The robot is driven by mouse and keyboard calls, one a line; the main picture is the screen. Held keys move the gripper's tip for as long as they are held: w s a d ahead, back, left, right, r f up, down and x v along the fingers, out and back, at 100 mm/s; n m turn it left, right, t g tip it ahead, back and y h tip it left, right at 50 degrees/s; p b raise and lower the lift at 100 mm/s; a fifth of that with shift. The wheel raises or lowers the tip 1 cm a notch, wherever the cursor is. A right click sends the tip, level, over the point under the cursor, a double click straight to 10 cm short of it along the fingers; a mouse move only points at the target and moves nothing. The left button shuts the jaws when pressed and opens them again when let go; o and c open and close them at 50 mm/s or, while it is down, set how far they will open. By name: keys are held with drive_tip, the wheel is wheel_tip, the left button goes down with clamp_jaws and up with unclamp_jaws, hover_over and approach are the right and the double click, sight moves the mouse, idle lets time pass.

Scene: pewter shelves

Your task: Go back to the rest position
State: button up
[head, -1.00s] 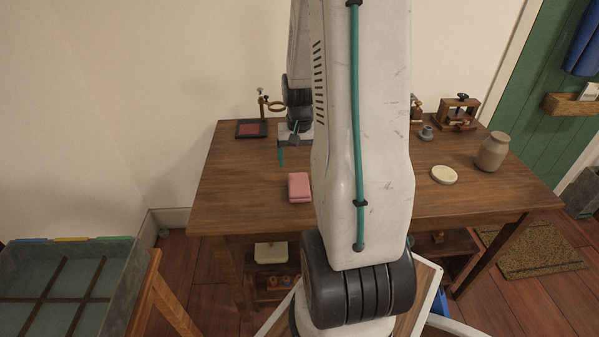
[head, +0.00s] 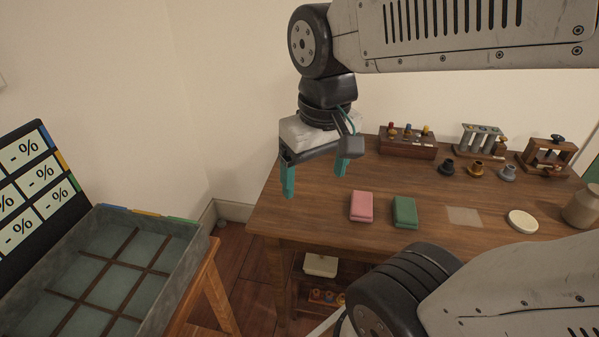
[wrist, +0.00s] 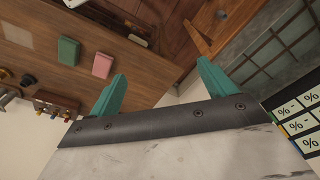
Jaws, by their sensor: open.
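My gripper (head: 315,178) is open and empty, with two teal fingers pointing down. In the head view it hangs in the air near the left end of the wooden table (head: 440,212). It is above and to the left of a pink block (head: 361,206) and a green block (head: 404,212) on the tabletop. In the wrist view the fingers (wrist: 160,88) stand apart with nothing between them. The pink block (wrist: 103,65) and the green block (wrist: 68,51) show beyond them. My arm is bent over the table.
A divided grey tray (head: 180,262) on a wooden stand is at the left, with a panel of "- %" signs (head: 38,180) behind it. A wooden rack (head: 407,149), metal fittings (head: 476,168), a white disc (head: 522,221) and a beige jar (head: 582,206) stand on the table.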

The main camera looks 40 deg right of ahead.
drive_tip(key=shift+n, duration=0.6)
drive_tip(key=s, duration=0.1)
drive_tip(key=s+a, duration=0.2)
drive_tip(key=shift+s+a+r, duration=0.1)
drive_tip(key=shift+s+r, duration=0.15)
drive_tip(key=shift+r, duration=0.1)
drive_tip(key=shift+o, duration=0.5)
drive_tip(key=m+g+y, duration=0.1)
drive_tip(key=m+g, duration=0.2)
drive_tip(key=m, duration=0.7)
hover_over(363, 202)
drive_tip(key=s+a, duration=0.3)
drive_tip(key=a, duration=0.1)
wheel_tip(363, 202, down, 23)
drive_tip(key=shift+w+r, duration=0.1)
drive_tip(key=shift+r, duration=0.1)
drive_tip(key=shift+t+h, duration=0.3)
drive_tip(key=shift+t, duration=0.5)
drive_tip(key=w+d, duration=0.3)
drive_tip(key=shift+f, duration=0.55)
drive_tip(key=f, duration=0.5)
drive_tip(key=d+f, duration=0.1)
drive_tip(key=f, duration=0.1)
drive_tip(key=shift+f, duration=0.15)
